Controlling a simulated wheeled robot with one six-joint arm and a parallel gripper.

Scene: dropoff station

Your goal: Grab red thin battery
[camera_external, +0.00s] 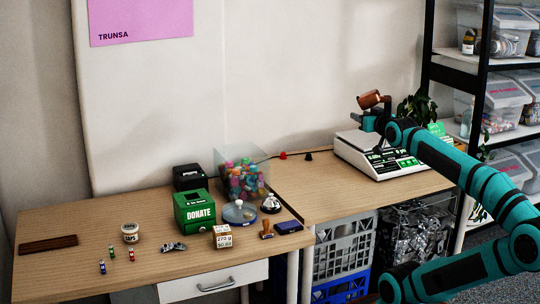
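Several small upright cylinders that look like batteries stand at the front left of the wooden table. My gripper (372,118) is far to the right, by the white scale and away from the batteries. Its fingers are dark and small, and a brown object (370,100) shows right by them. I cannot tell whether it is held.
A green donate box (194,211), a bin of colourful items (242,181), a white tub (130,233), a bell (271,204) and a small box (222,237) crowd the table's middle. A dark wooden strip (48,245) lies left. The scale (372,156) stands right.

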